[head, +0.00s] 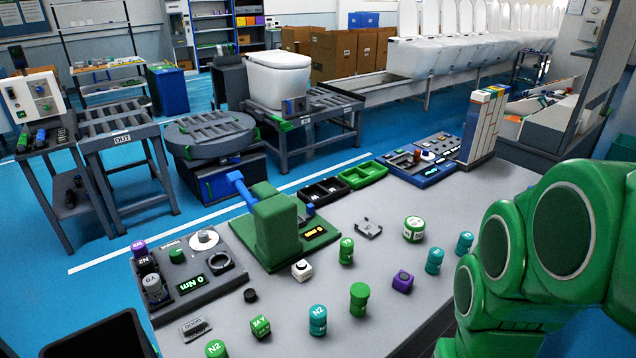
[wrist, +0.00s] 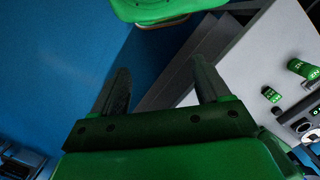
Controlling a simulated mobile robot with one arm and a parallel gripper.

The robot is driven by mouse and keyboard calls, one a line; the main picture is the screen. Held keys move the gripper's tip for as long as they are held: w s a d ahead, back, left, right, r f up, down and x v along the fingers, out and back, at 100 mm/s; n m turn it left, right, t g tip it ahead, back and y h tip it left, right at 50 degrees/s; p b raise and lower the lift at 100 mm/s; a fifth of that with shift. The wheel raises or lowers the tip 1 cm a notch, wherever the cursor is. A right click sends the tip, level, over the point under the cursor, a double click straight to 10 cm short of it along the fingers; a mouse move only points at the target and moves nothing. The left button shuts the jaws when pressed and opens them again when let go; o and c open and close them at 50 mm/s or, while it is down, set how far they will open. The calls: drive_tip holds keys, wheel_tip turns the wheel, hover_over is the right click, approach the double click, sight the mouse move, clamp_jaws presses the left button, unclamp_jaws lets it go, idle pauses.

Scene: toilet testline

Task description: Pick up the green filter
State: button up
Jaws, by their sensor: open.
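Several small green items stand on the grey table in the head view, and I cannot tell for sure which is the filter. They include a green waisted cylinder (head: 358,299) near the front, a labelled green cylinder (head: 346,251) behind it, and a wider green-and-white round canister (head: 414,229) farther back. My gripper (wrist: 160,78) is open and empty in the wrist view, beyond the table's edge over blue floor. The head view shows my arm at right, not the gripper.
A torque station (head: 190,270) is at left. A black bin (head: 100,338) is at front left.

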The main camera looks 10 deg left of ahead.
drive_tip(key=n+g+y, duration=0.2)
drive_tip(key=n, duration=2.8)
approach(215, 347)
drive_tip(key=f, duration=0.1)
drive_tip(key=s+f, duration=0.2)
drive_tip(key=shift+d+f, duration=0.1)
drive_tip(key=shift+f, duration=0.3)
drive_tip(key=shift+a+f, duration=0.2)
drive_tip(key=shift+f, duration=0.15)
drive_tip(key=shift+x, duration=1.1)
drive_tip(key=shift+w+a+x, duration=0.1)
drive_tip(key=shift+a+x, duration=0.05)
drive_tip(key=shift+x, duration=1.15)
drive_tip(key=shift+w+a+x, duration=0.15)
drive_tip(key=shift+x, duration=1.15)
drive_tip(key=c, duration=1.1)
